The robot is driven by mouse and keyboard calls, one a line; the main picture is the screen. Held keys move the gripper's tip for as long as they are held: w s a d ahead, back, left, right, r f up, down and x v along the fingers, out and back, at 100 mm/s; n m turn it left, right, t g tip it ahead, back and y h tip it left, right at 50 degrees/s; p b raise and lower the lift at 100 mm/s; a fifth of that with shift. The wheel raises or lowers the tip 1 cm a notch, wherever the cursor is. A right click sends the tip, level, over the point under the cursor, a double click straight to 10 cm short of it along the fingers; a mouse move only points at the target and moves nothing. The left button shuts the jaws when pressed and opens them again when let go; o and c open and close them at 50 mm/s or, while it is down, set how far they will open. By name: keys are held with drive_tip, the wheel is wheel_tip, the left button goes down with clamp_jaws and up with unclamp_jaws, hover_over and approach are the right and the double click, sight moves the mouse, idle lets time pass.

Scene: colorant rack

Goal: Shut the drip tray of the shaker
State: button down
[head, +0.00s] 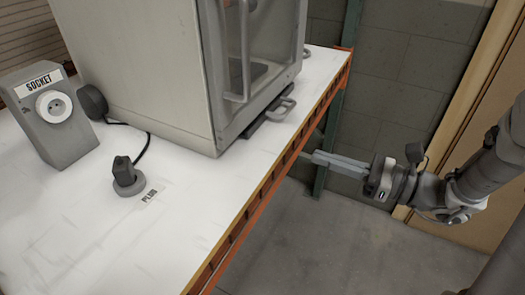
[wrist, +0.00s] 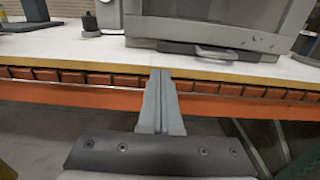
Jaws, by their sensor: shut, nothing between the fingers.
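The shaker (head: 145,75) is a large grey cabinet with a glazed front door, standing on the white table. Its drip tray (head: 253,129) is a thin dark slab at the foot of the front, with a grey loop handle (head: 281,110). The tray sticks out a little past the front; how far is hard to tell. In the wrist view the tray (wrist: 177,47) and handle (wrist: 218,53) lie ahead, slightly right of the fingers. My gripper (head: 315,156) is shut and empty, off the table's front edge and apart from the tray. Its fingertips also show in the wrist view (wrist: 160,72).
An orange table beam (head: 250,208) runs between my gripper and the tabletop (head: 200,190). A socket box (head: 55,115) and a plug in a round holder (head: 128,180) stand left of the shaker. The floor below my gripper is clear.

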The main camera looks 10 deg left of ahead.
drive_tip(key=b, duration=0.4)
approach(249, 133)
drive_tip(key=x, duration=0.5)
drive_tip(key=shift+a+f, duration=0.2)
drive_tip(key=shift+f, duration=0.1)
drive_tip(key=shift+x, duration=0.8)
drive_tip(key=shift+w+r, duration=0.1)
drive_tip(key=shift+r, duration=0.05)
drive_tip(key=shift+p+x, duration=0.4)
drive_tip(key=shift+x, duration=0.8)
drive_tip(key=shift+r, duration=0.15)
drive_tip(key=shift+d, duration=0.1)
